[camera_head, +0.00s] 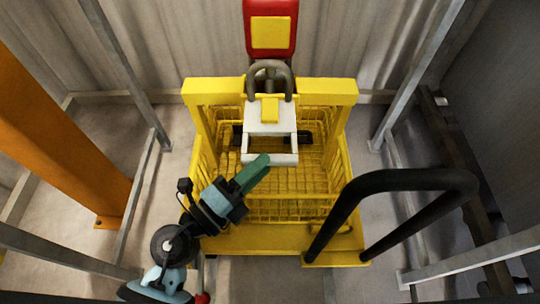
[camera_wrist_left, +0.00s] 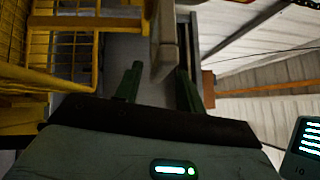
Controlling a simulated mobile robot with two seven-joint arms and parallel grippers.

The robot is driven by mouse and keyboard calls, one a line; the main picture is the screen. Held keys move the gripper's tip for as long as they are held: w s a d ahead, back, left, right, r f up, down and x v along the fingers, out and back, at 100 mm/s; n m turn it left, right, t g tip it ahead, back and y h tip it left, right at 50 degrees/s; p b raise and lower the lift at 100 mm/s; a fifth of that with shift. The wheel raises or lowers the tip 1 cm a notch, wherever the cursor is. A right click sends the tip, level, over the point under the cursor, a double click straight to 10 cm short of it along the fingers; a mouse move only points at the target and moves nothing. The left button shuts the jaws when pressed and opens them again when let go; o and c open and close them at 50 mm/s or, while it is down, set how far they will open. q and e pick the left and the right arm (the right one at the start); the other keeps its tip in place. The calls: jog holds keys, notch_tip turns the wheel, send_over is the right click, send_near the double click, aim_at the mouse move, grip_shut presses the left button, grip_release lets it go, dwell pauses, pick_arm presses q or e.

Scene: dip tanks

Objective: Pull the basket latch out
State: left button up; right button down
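A pale grey-white frame piece (camera_head: 270,127), which looks like the basket latch, sits at the middle of the yellow basket (camera_head: 342,165), with a yellow block on top and a grey loop handle (camera_head: 270,82) behind it. My left gripper (camera_head: 254,172) points its green fingers up to the right, with the tips near the frame's front bar. In the left wrist view the gripper (camera_wrist_left: 158,88) is open, and a pale grey bar (camera_wrist_left: 163,38) stands between the lines of the two fingers. Contact cannot be told. My right gripper is not in view.
A thick black bent handle (camera_head: 410,180) rises over the basket's right front. A red box with a yellow panel (camera_head: 271,32) is behind. An orange post (camera_head: 75,125) stands at left, and grey metal posts (camera_head: 420,70) flank both sides. Bare floor lies left of the basket.

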pick_arm(q)
jog(key=shift+x, duration=1.75)
grip_shut()
